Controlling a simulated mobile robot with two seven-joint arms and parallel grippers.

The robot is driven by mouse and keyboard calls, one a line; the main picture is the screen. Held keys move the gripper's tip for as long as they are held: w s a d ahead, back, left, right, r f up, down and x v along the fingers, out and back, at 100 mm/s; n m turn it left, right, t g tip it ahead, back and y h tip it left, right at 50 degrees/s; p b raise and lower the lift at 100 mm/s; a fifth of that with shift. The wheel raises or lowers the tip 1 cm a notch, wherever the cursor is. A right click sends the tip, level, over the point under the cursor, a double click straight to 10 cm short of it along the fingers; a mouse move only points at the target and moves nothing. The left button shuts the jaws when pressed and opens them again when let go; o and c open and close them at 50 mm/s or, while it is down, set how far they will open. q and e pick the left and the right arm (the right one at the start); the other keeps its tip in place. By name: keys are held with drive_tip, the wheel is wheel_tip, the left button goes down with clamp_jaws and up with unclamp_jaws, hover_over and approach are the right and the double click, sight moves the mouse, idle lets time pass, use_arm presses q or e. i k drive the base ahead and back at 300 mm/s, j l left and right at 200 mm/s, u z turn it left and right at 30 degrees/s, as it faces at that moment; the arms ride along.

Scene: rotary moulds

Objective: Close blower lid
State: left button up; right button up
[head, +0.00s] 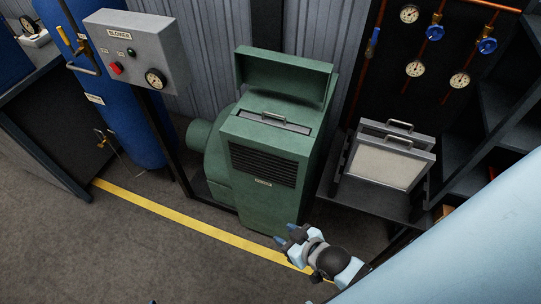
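The green blower (260,170) stands on the floor in the middle of the head view, with a dark louvred grille on its front. Its lid (284,75) is raised and stands upright at the back of the top. In the top opening, a grey piece with a handle (274,120) shows. My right gripper (284,236) is low in front of the blower's right lower part, with its blue-tipped fingers apart and nothing visible between them. It is well below the lid.
A grey control box (139,52) marked BLOWER stands to the left, before a blue tank (115,110). Framed filter panels (385,160) stand on a dark shelf to the right. Gauges and pipes are behind. A yellow line (190,222) crosses the open floor.

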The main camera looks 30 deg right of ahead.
sight(309, 79)
drive_tip(key=i+j, duration=0.1)
drive_tip(key=i, duration=0.2)
drive_tip(key=i+j, duration=0.15)
drive_tip(key=i+z, duration=0.15)
drive_tip(key=z, duration=0.2)
drive_tip(key=i+j+z, duration=0.15)
drive_tip(key=z, duration=0.25)
drive_tip(key=i+j+z, duration=0.15)
drive_tip(key=z, duration=0.2)
